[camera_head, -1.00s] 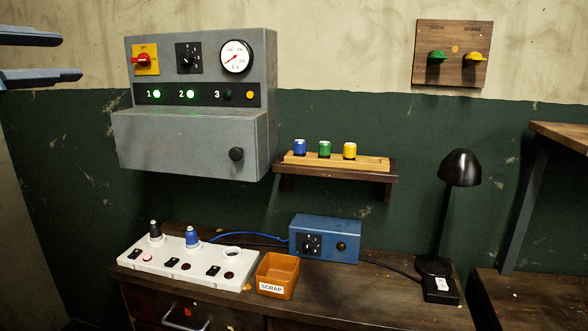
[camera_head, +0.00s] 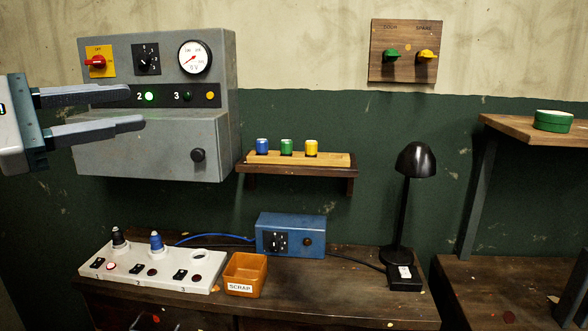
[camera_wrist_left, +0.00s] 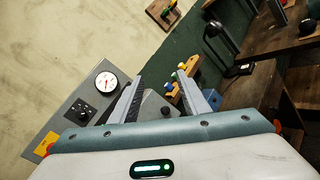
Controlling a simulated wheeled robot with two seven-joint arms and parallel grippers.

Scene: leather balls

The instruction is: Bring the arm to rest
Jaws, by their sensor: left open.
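My left gripper (camera_head: 138,108) comes in from the left edge in the head view, in front of the grey control box (camera_head: 220,100). Its two fingers are apart and nothing is between them. The upper finger covers part of the box's lamp strip. In the left wrist view the open fingers (camera_wrist_left: 163,100) point toward the box's knob and the small shelf, with empty space between them. My right gripper is not in view.
A shelf (camera_head: 300,172) carries blue, green and yellow capped pieces. On the bench stand a white socket strip (camera_head: 150,275), an orange scrap bin (camera_head: 245,275), a blue box (camera_head: 290,237) and a black lamp (camera_head: 415,162). A green round tin (camera_head: 553,121) sits on the right shelf.

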